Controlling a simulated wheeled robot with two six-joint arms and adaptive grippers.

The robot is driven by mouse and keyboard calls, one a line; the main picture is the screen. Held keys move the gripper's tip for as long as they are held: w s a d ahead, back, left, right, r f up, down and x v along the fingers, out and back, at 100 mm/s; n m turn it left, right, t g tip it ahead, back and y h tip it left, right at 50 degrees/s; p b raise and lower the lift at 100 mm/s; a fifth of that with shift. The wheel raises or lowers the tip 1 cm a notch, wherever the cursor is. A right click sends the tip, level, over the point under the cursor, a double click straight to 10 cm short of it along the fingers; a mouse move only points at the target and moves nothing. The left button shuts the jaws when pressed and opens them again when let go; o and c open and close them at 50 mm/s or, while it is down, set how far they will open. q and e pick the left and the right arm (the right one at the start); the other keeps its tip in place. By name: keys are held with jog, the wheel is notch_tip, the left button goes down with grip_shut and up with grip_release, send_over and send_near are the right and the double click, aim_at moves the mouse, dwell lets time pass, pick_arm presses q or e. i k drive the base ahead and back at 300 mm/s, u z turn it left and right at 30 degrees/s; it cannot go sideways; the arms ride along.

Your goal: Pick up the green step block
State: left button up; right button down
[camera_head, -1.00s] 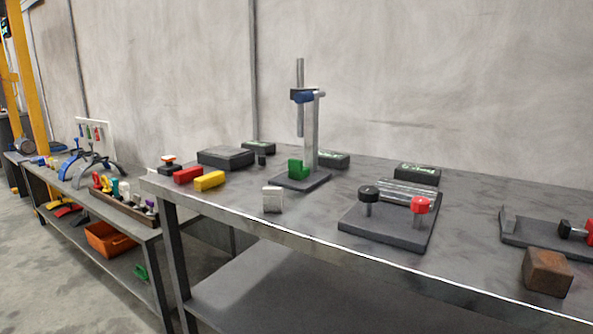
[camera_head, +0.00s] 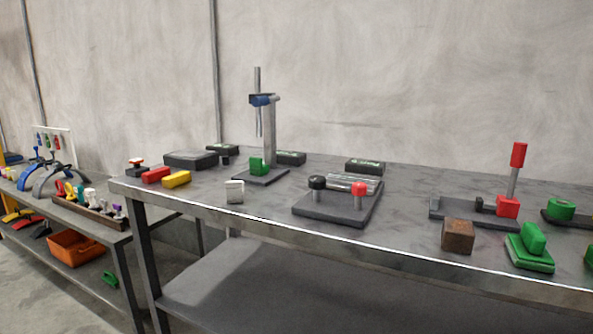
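A small green block with a stepped shape (camera_head: 257,167) sits on the dark base plate (camera_head: 262,179) of a metal stand, in front of its upright post. At the right, another green block (camera_head: 533,239) stands on a flat green piece (camera_head: 529,256) near the table's front edge. A further green piece (camera_head: 562,209) lies on a dark base at the far right, and one more green thing is cut off by the right edge. Neither of my grippers is in view.
The grey table (camera_head: 410,226) runs across the view. A fixture with black and red knobs (camera_head: 335,208), a brown block (camera_head: 457,236), a silver block (camera_head: 235,191), and red (camera_head: 156,175) and yellow (camera_head: 177,179) blocks stand on it. A lower bench with an orange bin (camera_head: 74,248) is left.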

aim_at(257, 168)
jog(key=z, duration=0.8)
jog(key=i, duration=0.4)
